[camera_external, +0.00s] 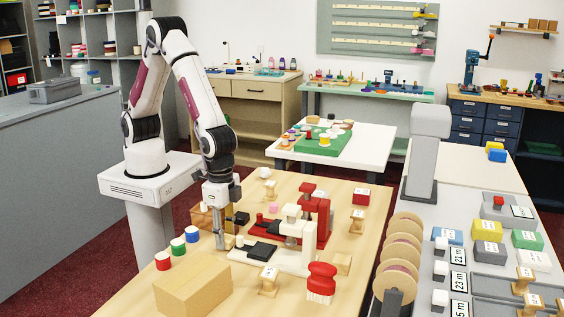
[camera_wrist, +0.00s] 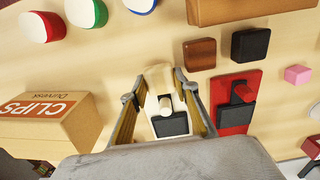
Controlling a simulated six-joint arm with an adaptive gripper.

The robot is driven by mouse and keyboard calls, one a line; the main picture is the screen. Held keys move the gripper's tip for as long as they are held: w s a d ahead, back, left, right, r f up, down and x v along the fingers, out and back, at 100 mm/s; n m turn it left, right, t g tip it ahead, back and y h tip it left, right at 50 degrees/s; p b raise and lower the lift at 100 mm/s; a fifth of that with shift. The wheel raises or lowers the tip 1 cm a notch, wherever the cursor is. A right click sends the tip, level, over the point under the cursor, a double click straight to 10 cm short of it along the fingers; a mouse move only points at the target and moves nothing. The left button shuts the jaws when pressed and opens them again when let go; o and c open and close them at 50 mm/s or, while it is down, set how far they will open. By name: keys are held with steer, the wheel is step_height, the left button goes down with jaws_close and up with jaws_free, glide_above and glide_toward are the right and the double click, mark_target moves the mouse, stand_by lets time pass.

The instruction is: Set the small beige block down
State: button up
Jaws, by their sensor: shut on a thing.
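My gripper (camera_external: 223,243) points down over the wooden table, close to the left end of the white press. In the wrist view the two fingers (camera_wrist: 159,76) reach toward a small beige block (camera_wrist: 157,78), which sits between their tips. The block blends with the pale base of the white press (camera_wrist: 165,105) behind it, so its edges are hard to make out. I cannot tell whether its underside touches anything. In the external view the fingers mostly hide it. The white press (camera_external: 285,258) has a black pad and a pale knob.
A red press (camera_external: 322,222) stands behind the white one. Brown (camera_wrist: 199,53) and black (camera_wrist: 250,44) blocks lie nearby. Bare table shows between the pots and the gripper.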

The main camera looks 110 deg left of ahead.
steer(key=shift+f, duration=0.3)
steer(key=shift+f, duration=0.1)
steer(key=o, duration=0.8)
steer(key=shift+r, duration=6.15)
